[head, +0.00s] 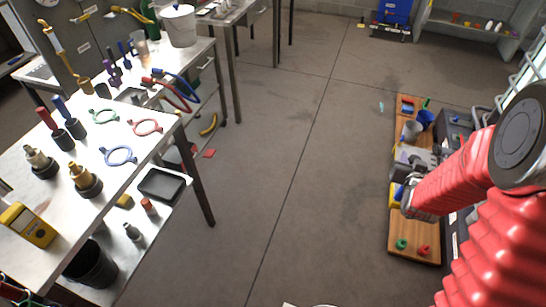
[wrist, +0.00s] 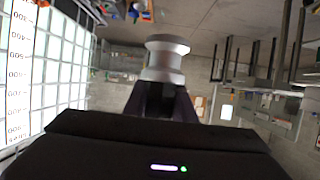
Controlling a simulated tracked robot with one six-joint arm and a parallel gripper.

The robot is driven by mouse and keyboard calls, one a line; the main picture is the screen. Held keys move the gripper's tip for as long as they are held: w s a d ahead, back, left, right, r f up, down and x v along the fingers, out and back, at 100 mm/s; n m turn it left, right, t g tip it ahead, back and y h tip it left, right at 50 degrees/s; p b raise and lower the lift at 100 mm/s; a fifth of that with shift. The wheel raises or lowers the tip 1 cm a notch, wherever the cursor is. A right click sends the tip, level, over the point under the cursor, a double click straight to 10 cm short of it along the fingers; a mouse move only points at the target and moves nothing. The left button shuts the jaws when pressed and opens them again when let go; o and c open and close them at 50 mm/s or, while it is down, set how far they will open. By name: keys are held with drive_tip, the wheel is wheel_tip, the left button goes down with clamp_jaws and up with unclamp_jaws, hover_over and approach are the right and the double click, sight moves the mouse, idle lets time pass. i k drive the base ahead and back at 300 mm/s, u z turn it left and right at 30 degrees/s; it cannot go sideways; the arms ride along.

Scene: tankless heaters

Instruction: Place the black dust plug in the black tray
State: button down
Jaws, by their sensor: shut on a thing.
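In the wrist view my gripper (wrist: 164,92) is shut on a round silver-grey flanged piece (wrist: 166,58) with a narrower dark end. I cannot tell from its look whether this is the black dust plug, and I make out no other plug for certain. In the head view my red-sleeved arm reaches over the wooden board at the right, and its grey end (head: 410,206) points down-left; the held piece cannot be made out there. The black tray (head: 162,185) lies empty on the lower shelf at the left, far from my gripper.
The wooden board (head: 415,240) holds cups, a green ring and a red ring. The white table (head: 90,160) at left carries fittings in black bases, coloured rings and a yellow meter (head: 28,224). A black bucket (head: 90,262) stands near the tray. The floor between is clear.

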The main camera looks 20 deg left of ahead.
sight(167, 189)
drive_tip(key=z, duration=0.2)
drive_tip(key=i, duration=0.8)
drive_tip(key=u, duration=2.55)
drive_tip(key=i, duration=0.25)
drive_tip(key=u, duration=0.8)
